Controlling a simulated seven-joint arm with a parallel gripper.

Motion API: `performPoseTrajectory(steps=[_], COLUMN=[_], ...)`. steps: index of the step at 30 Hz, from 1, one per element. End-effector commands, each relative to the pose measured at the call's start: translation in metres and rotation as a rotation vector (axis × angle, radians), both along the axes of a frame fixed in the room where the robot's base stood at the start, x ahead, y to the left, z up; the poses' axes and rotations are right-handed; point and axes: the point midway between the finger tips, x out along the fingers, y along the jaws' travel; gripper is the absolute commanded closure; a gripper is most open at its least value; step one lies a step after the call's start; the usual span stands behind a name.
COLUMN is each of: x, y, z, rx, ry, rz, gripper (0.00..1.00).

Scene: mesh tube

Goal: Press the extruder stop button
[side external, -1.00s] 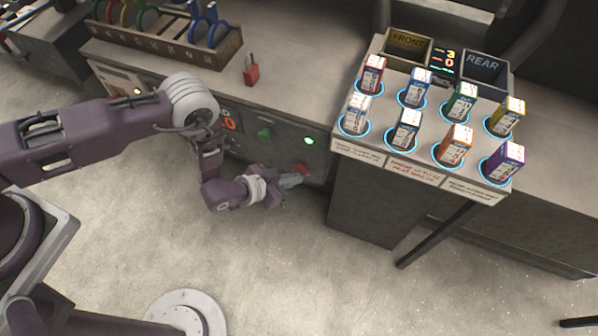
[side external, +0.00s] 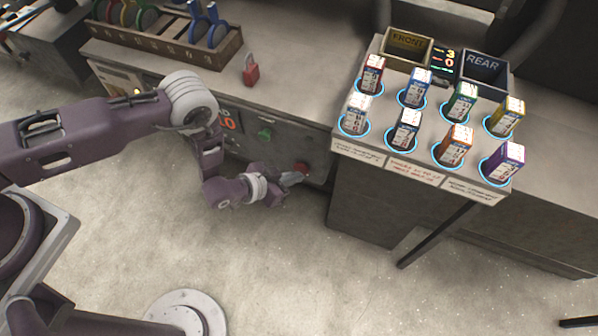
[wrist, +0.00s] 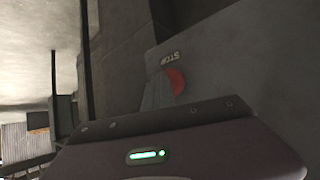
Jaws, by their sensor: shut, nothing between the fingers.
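The red stop button (side external: 301,167) is low on the front panel of the grey machine, at its right end. In the wrist view the red button (wrist: 178,82) shows beside a "STOP" label (wrist: 170,58). My gripper (side external: 297,177) is shut and empty, with its tips at the button. In the wrist view the grey fingers (wrist: 157,93) overlap the button's left edge and hide part of it. The tips look in contact with it, but depth is hard to judge.
A green button (side external: 265,134) and a red-digit display (side external: 229,119) sit left on the same panel. A red padlock-like piece (side external: 251,72) stands on the machine top. The cabinet with several labelled boxes (side external: 386,160) stands close right. Floor below my gripper is clear.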

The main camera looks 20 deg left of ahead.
Motion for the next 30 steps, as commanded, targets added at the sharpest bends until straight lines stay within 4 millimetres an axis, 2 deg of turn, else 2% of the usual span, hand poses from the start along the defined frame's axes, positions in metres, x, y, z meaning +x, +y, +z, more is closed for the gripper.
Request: performPoseTrajectory(steps=[11,20,30], x=[-0.02,-0.023,-0.055], y=[0.0,0.0,0.0], z=[0.001,0.001,0.0], rx=[-0.002,-0.001,0.0], ry=[-0.001,-0.001,0.001], rz=[0.001,0.0,-0.001], gripper=[1.0,1.0,1.0])
